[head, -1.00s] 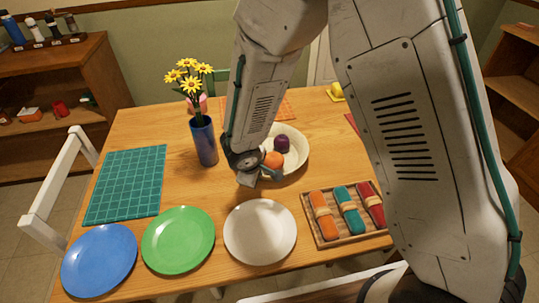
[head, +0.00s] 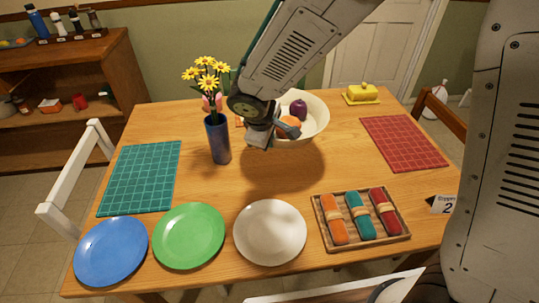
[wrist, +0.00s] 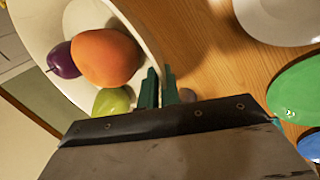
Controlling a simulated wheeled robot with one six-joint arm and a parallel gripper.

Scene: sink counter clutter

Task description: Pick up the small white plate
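The small white plate (head: 270,232) lies flat and empty near the table's front edge, between a green plate (head: 189,236) and a wooden tray of rolled napkins (head: 402,240). In the wrist view, part of the white plate (wrist: 280,18) shows at the top right. My gripper (head: 262,138) hangs above the table behind the white plate, beside the fruit bowl and apart from the plate.
A cream bowl (head: 318,118) of fruit stands just right of my gripper. A blue vase (head: 218,140) with yellow flowers stands to its left. A blue plate (head: 111,251), teal mat (head: 140,178), red mat (head: 404,143) and yellow butter dish (head: 362,93) are around. The wood between gripper and white plate is clear.

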